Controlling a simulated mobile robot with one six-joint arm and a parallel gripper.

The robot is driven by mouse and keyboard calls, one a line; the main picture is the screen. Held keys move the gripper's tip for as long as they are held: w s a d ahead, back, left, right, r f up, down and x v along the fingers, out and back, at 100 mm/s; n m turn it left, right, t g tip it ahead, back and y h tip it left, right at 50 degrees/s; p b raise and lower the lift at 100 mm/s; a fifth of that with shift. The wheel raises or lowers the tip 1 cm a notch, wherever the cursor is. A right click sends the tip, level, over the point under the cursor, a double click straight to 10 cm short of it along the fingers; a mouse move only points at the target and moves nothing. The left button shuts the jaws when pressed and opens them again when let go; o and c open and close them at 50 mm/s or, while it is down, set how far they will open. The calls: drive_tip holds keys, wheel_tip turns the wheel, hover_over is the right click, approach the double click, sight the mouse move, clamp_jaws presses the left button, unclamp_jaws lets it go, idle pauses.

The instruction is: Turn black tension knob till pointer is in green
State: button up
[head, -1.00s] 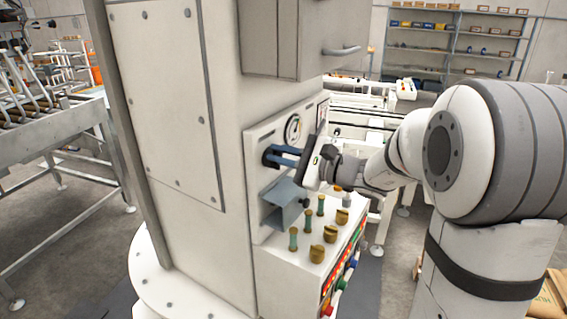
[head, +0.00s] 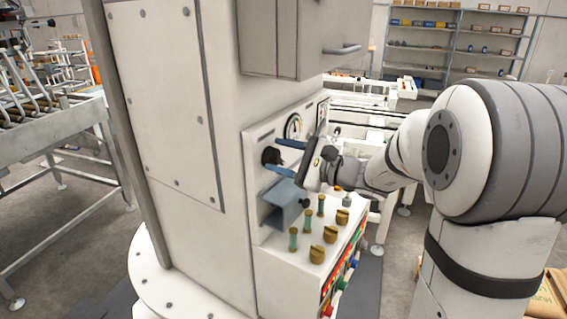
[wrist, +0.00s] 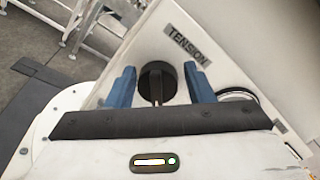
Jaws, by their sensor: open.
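The black tension knob (head: 271,156) is on the white front panel, below a round gauge (head: 293,127). In the wrist view the knob (wrist: 157,82) shows under a TENSION label (wrist: 188,45). My gripper (head: 273,157) is open, with its blue fingers spread to either side of the knob. The wrist view shows a gap between the knob and each finger (wrist: 159,76).
A blue-grey bracket (head: 284,203) juts from the panel just below the gripper. Brass knobs (head: 317,253) and green-stemmed posts (head: 293,239) stand on the ledge beneath. A grey cabinet (head: 300,38) overhangs above.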

drive_tip(key=o, duration=0.4)
drive_tip(key=shift+r, duration=0.1)
drive_tip(key=shift+n, duration=0.3)
drive_tip(key=shift+s+d+r+b, duration=0.25)
drive_tip(key=shift+s+d, duration=0.55)
drive_tip(key=shift+d, duration=0.2)
drive_tip(key=shift+s+d+r+b, duration=0.15)
drive_tip(key=shift+s+d+b, duration=0.15)
drive_tip(key=shift+s+d, duration=0.65)
drive_tip(key=shift+s+d+r+b, duration=0.25)
drive_tip(key=shift+s+d, duration=0.45)
drive_tip(key=shift+d, duration=0.4)
